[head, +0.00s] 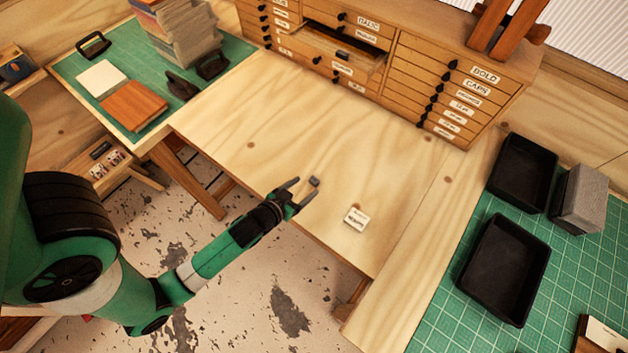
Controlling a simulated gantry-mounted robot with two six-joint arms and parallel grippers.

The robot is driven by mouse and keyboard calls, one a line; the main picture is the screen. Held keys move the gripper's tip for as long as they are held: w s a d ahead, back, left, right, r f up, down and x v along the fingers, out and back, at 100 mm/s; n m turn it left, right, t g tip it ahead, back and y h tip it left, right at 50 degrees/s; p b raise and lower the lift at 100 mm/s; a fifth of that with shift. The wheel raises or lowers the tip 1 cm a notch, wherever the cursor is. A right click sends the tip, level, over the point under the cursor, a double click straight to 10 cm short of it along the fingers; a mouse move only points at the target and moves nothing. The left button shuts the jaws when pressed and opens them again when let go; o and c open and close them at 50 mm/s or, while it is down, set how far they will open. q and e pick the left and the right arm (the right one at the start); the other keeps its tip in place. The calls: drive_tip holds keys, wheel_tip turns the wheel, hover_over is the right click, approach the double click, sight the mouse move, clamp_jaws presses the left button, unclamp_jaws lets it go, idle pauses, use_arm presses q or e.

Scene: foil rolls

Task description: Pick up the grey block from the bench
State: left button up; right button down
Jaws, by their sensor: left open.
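A small dark grey block (314,181) lies on the pale wooden bench (235,115), near its front edge. My left gripper (303,189) reaches in from the left, low over the bench edge. Its two fingers are open and point at the block. The block is just beyond the fingertips, roughly in line with the gap between them; I cannot tell whether a finger touches it. The jaws hold nothing. My right gripper is not in view.
A small white labelled block (356,218) lies right of the gripper. A labelled drawer cabinet (440,85) stands at the back, one drawer pulled out. Black trays (505,268) and a larger grey stack (579,198) are on the right green mat. The bench middle is clear.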

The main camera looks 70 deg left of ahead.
sight(314, 180)
use_arm(q)
drive_tip(key=x, duration=0.4)
drive_tip(key=shift+w+a+f, duration=0.1)
drive_tip(key=shift+w+a, duration=0.15)
drive_tip(key=shift+w, duration=0.05)
clamp_jaws()
